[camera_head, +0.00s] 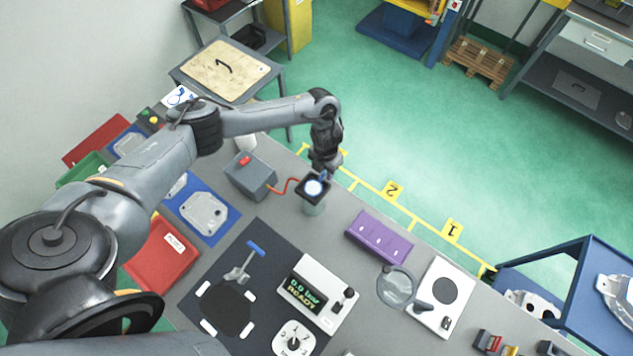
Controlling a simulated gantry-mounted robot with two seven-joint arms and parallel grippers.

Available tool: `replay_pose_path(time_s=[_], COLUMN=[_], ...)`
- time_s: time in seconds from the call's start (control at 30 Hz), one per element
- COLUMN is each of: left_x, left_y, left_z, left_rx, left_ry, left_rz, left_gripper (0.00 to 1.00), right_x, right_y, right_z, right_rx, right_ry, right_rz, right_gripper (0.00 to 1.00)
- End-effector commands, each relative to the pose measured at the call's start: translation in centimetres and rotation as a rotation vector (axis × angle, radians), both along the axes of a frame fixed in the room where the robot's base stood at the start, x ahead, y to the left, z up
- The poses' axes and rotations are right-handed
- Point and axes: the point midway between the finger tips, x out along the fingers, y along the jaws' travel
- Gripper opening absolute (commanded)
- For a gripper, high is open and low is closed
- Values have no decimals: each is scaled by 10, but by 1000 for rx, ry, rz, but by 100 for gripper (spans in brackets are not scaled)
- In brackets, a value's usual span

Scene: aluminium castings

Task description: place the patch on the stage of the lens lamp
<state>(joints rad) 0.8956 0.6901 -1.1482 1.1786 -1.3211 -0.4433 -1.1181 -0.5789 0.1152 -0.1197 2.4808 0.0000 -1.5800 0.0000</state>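My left gripper (324,172) points down at the table's far edge, directly over a dark square block (303,196) with a bright white round face. A pale, translucent cylinder shows under the block. A red cable joins it to a grey box with a red button (250,174). The fingertips are small and partly hidden, so I cannot tell whether they are shut. A white plate with a dark disc (444,290) and a clear round lens (397,287) beside it looks like the lens lamp. I cannot clearly make out the patch. My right gripper is out of view.
A purple slotted block (379,237) stands between my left gripper and the lens. A 0.0 bar READY panel (308,291) and a blue-handled tool (249,258) are nearer. A red tray (163,259) and a blue plate with a casting (203,214) are left.

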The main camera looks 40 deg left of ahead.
Motion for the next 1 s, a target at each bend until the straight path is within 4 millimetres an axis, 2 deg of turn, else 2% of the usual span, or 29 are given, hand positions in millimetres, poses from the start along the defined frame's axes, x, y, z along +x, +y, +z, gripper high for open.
replay_pose_path(time_s=[0.2,0.43,1.0], left_x=[0,0,1], left_y=[0,0,0], left_z=[0,0,6], left_rx=[0,0,-2], left_ry=[0,0,-2], left_rz=[0,0,-1], left_gripper=[36,0,0], right_x=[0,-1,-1], right_y=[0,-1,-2], right_z=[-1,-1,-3], right_rx=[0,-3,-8], right_ry=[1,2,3], right_rz=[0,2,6], right_gripper=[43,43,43])
